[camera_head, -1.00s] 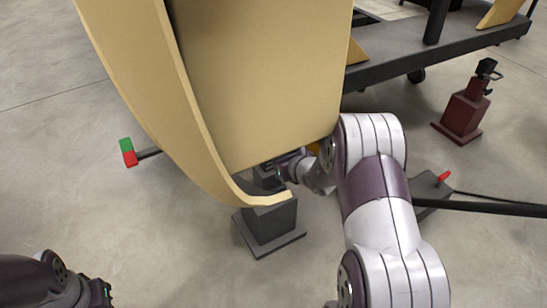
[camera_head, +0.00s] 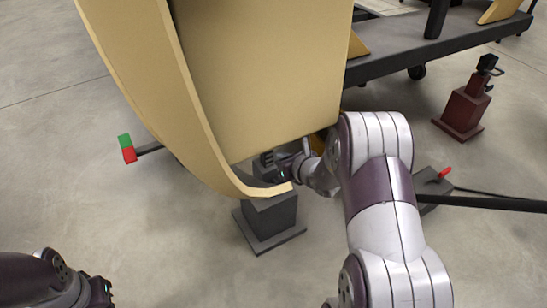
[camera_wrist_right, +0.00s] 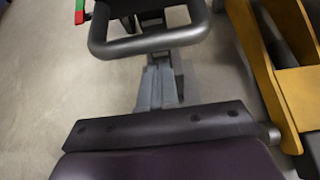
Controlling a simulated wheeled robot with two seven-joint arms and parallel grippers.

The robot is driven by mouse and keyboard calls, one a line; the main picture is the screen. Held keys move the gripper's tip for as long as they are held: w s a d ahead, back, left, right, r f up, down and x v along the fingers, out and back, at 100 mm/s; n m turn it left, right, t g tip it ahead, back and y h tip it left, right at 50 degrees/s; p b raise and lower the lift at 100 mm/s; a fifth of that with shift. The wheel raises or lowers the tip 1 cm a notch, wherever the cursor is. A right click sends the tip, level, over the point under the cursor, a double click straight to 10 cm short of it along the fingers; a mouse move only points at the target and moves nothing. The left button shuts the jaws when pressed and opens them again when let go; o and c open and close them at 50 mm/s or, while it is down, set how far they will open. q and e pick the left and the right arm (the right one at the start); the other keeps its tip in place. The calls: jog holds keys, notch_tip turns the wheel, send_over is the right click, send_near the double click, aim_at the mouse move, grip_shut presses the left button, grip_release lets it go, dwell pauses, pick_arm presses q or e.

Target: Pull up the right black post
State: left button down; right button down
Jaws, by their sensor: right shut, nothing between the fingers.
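The black post (camera_head: 270,215) stands upright on a flat square foot under the curved end of the tan shell (camera_head: 265,85), whose lip hides its upper part. My right gripper (camera_head: 278,166) is behind and above that lip, beside the post's hidden top. It is shut with nothing in it. In the right wrist view a dark rounded loop handle (camera_wrist_right: 150,46) lies just beyond the grey fingers (camera_wrist_right: 160,88). I cannot tell whether they touch. Only part of my left gripper (camera_head: 103,292) shows at the bottom left.
A dark red post (camera_head: 464,110) with a black clamp stands at the right. A dark wheeled frame (camera_head: 440,55) is behind the shell. A red-and-green marker (camera_head: 127,148) is at the left. A grey foot with a red handle (camera_head: 444,173) and a dark bar lie right of my arm.

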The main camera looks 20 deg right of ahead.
jog(key=s, duration=0.7)
jog(key=shift+s+d+p, duration=0.25)
jog(key=shift+s+p, duration=0.05)
jog(key=shift+p, duration=0.15)
